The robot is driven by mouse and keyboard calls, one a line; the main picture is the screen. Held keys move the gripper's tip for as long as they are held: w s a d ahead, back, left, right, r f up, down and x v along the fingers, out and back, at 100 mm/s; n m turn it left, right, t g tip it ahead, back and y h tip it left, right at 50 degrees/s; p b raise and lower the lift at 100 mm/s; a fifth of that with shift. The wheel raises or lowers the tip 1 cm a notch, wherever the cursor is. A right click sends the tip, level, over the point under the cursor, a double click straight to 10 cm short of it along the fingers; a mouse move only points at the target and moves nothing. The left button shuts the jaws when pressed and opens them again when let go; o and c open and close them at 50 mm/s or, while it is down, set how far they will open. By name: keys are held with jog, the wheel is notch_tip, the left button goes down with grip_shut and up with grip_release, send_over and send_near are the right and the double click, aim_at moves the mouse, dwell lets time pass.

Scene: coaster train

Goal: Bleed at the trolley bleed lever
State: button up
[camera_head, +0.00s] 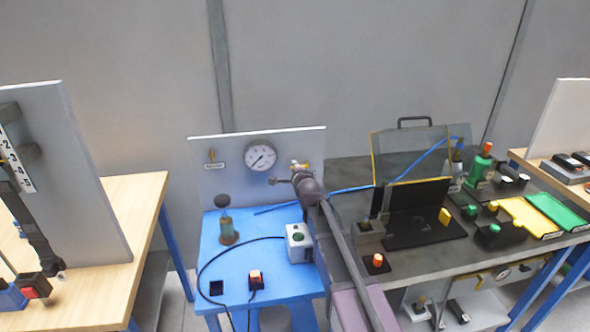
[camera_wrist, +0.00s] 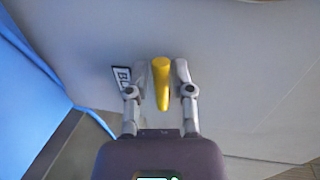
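The yellow lever (camera_wrist: 161,80) stands between the two grey fingers of my gripper (camera_wrist: 160,68) in the wrist view. The gripper is open, with a narrow gap visible on each side of the lever. A white label (camera_wrist: 121,76) reading "BL" lies left of the lever, partly hidden by the left finger. In the head view my gripper (camera_head: 282,181) is small and dark, at the right part of the blue trolley's (camera_head: 225,262) grey back panel (camera_head: 230,188). A brassy yellow fitting (camera_head: 299,166) shows just above it; the contact there is hard to see.
A round gauge (camera_head: 261,157) and a small label plate (camera_head: 213,166) are on the panel. A grey bench (camera_head: 410,263) with several boxes adjoins right.

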jog(key=shift+o, duration=0.3)
jog(key=shift+r+m, duration=0.2)
jog(key=shift+m, duration=0.2)
